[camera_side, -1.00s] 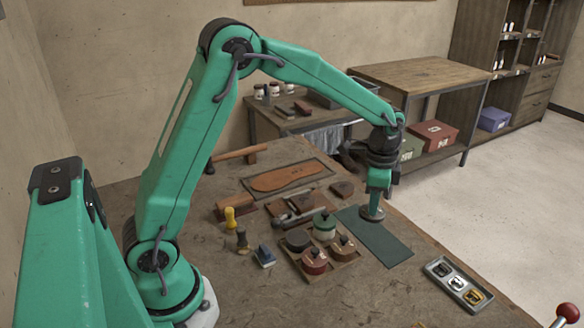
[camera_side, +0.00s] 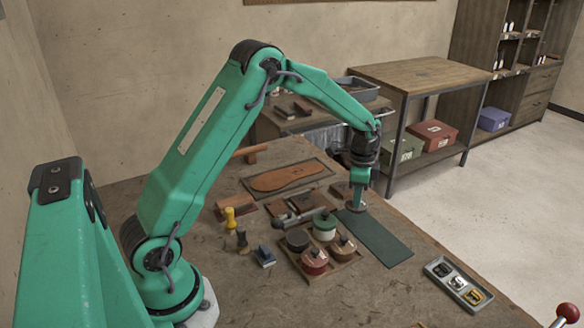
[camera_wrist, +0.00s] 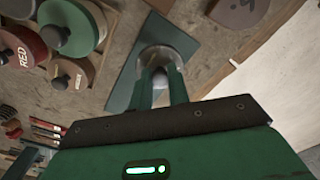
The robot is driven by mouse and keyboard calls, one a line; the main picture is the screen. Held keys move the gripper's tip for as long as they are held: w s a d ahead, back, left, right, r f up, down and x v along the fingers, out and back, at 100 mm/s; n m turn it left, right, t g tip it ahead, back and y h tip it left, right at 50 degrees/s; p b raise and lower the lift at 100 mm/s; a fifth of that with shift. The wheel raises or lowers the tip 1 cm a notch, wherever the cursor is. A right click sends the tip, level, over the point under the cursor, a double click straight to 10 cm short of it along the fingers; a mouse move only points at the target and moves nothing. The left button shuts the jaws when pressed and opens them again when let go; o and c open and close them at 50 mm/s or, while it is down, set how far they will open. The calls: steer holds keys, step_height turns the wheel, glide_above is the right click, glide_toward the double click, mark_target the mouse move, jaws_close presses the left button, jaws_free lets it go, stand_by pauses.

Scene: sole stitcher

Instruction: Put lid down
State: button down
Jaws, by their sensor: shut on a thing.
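My gripper (camera_side: 358,186) is shut on a small round greyish lid (camera_side: 355,206) and points down. In the wrist view the lid (camera_wrist: 160,58) shows as a pale disc just beyond the fingers (camera_wrist: 160,82). It is over the far end of the dark green mat (camera_side: 376,238); the mat (camera_wrist: 178,38) also lies behind it in the wrist view. I cannot tell whether the lid touches the mat. A wooden tray (camera_side: 348,262) left of the mat holds a green-topped jar (camera_side: 325,225), a red jar (camera_side: 314,263), a brown-lidded jar (camera_side: 343,247) and a dark, knobless pot (camera_side: 297,240).
A leather sole on a board (camera_side: 285,179) and brown pieces lie behind the tray. A yellow-handled tool (camera_side: 229,217) and a blue block (camera_side: 264,256) stand to its left. A grey tray of buckles (camera_side: 458,283) sits at the right edge. Most of the mat is bare.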

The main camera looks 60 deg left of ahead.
mark_target(354, 216)
steer(key=shift+w+a+f, duration=0.15)
steer(key=shift+a+f, duration=0.1)
steer(key=shift+a, duration=0.15)
steer(key=shift+f, duration=0.1)
steer(key=shift+f, duration=1.9)
steer(key=shift+f, duration=0.1)
steer(key=c, duration=1.3)
jaws_free()
steer(key=shift+c, duration=0.2)
step_height(354, 216, up, 12)
steer(key=shift+f, duration=0.25)
steer(key=shift+r, duration=0.35)
